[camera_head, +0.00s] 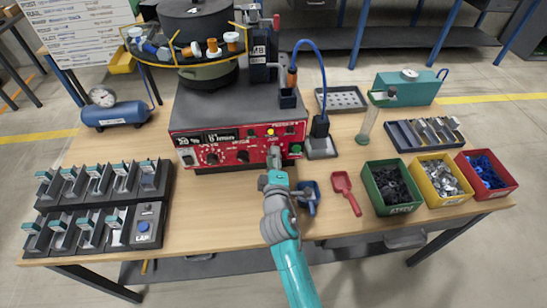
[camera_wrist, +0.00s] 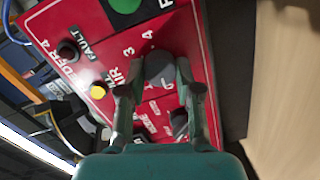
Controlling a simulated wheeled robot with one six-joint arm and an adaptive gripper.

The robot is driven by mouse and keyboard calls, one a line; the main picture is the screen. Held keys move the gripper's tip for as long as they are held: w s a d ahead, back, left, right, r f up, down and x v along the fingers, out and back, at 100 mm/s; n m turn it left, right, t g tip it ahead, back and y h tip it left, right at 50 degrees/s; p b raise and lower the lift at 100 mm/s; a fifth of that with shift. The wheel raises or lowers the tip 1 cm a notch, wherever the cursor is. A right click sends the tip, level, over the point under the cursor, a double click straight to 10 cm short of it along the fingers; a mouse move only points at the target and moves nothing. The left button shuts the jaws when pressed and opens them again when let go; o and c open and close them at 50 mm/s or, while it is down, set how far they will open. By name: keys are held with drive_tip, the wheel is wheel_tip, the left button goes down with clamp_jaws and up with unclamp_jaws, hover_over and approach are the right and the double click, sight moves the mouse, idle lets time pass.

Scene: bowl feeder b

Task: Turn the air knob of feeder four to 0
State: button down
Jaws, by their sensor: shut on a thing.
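The feeder (camera_head: 232,135) stands at the back of the table, with a red front panel and a dark bowl on top. The panel reads FEEDER 4 in the wrist view (camera_wrist: 105,35). My gripper (camera_head: 274,158) reaches the panel's right half. In the wrist view my gripper (camera_wrist: 157,80) is shut on the round grey air knob (camera_wrist: 159,65), one finger on each side. The word AIR and scale digits, including 3 and 4, show beside it. The knob's pointer cannot be made out, so its setting is unclear. The fingers hide the knob in the head view.
Below lie a blue scoop (camera_head: 310,196) and a red scoop (camera_head: 345,190). Green, yellow and red bins stand right; a black rack (camera_head: 165,195) stands left.

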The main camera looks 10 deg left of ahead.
drive_tip(key=shift+n, duration=0.3)
idle(0.4)
drive_tip(key=c, duration=0.8)
unclamp_jaws()
drive_tip(key=v, duration=1.2)
drive_tip(key=shift+f, duration=0.1)
